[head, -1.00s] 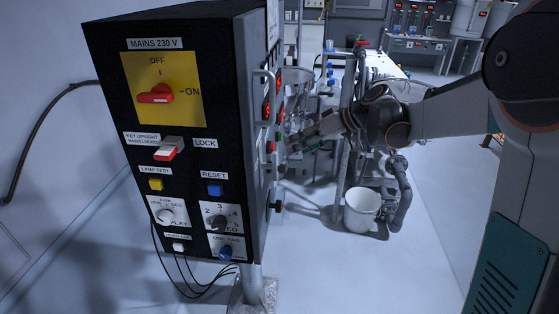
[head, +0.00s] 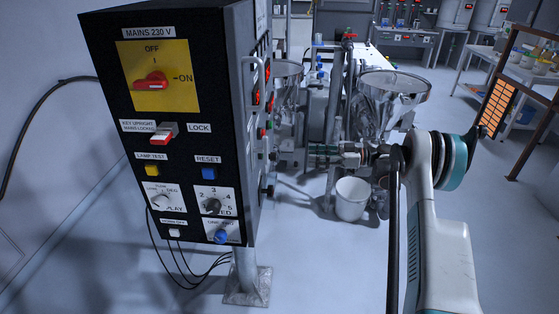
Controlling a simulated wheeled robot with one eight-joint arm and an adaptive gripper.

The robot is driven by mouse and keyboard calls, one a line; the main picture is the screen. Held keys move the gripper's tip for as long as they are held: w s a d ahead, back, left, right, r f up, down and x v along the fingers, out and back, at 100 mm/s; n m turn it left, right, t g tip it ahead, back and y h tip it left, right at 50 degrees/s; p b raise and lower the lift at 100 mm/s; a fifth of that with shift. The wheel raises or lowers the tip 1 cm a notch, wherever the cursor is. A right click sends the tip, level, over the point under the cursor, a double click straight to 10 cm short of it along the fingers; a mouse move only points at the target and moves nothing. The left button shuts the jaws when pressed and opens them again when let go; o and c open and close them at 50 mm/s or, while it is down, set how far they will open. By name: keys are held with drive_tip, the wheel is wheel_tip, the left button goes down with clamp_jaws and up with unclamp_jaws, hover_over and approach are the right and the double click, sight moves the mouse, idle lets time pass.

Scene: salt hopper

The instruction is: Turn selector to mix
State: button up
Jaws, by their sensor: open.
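The black control cabinet (head: 104,90) stands at left. Its near face has a red-handled mains switch (head: 151,82) on a yellow plate, a red and white key switch (head: 162,135), a white knob (head: 160,201), a black numbered knob (head: 212,205) and a blue knob (head: 221,236). Its narrow right-hand face has red displays and small controls, with a black knob (head: 268,190) low down. That face is seen edge-on. I cannot read a mix mark or tell which knob is the selector. My arm rises at right; I cannot make out my gripper.
A steel hopper (head: 393,92) with pipework stands right of the cabinet, a white bucket (head: 351,197) below it. A brown frame (head: 535,95) is at far right.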

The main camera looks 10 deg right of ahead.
drive_tip(key=f, duration=0.1)
drive_tip(key=b, duration=0.3)
approach(274, 157)
drive_tip(key=w+f+x, duration=0.1)
drive_tip(key=x, duration=0.6)
drive_tip(key=shift+w+f+n+y, duration=0.15)
drive_tip(key=shift+w+n+y, duration=0.15)
drive_tip(key=shift+a, duration=0.1)
drive_tip(key=c, duration=1.1)
